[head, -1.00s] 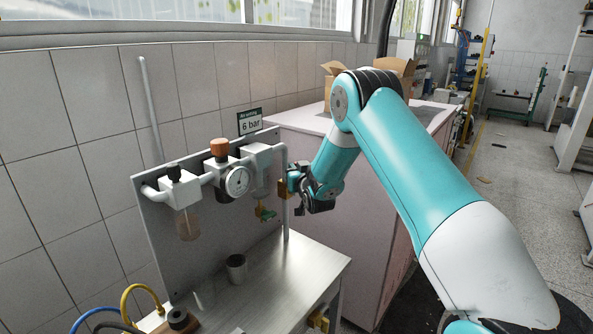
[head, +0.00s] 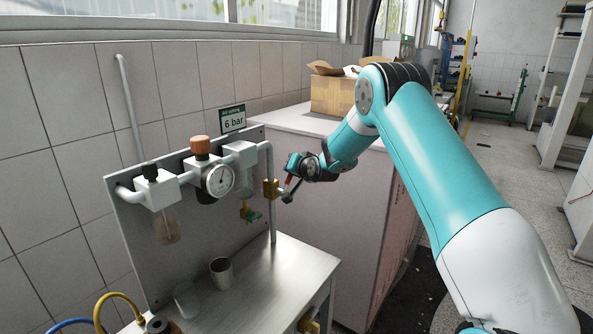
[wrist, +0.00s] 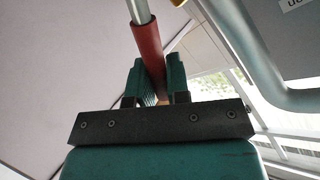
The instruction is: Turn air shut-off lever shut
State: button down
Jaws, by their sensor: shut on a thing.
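The air shut-off valve is a brass body (head: 271,189) on the grey pipe at the right end of the panel. Its lever has a red handle (head: 289,179), and a metal arm shows near the valve. My gripper (head: 293,170) is just right of and above the valve body. In the wrist view the red handle (wrist: 147,43) runs between the two green fingers (wrist: 154,82), which are closed around it. The bare metal part of the lever (wrist: 139,11) sticks out beyond them. The exact lever angle is hard to tell.
The panel also carries a pressure gauge (head: 219,181), an orange-brown knob (head: 200,146) and a green-handled drain valve (head: 251,214). A "6 bar" sign (head: 232,119) stands above. A grey cup (head: 221,272) sits on the metal bench (head: 285,270). A cardboard box (head: 333,94) stands on the cabinet behind.

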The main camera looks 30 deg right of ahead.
notch_tip(320, 180, down, 6)
jog(key=w+d+m+g+y+b, duration=0.1)
jog(key=d+m+g+y, duration=0.1)
jog(key=m+y, duration=0.3)
jog(key=shift+d+m+g, duration=0.3)
jog(key=shift+g, duration=0.4)
jog(key=shift+f, duration=0.2)
jog(key=c, duration=1.1)
grip_release()
jog(key=shift+w, duration=0.1)
jog(key=b+v, duration=0.3)
jog(key=v, duration=1.4)
jog(key=shift+d, duration=0.15)
jog(key=shift+r, duration=0.1)
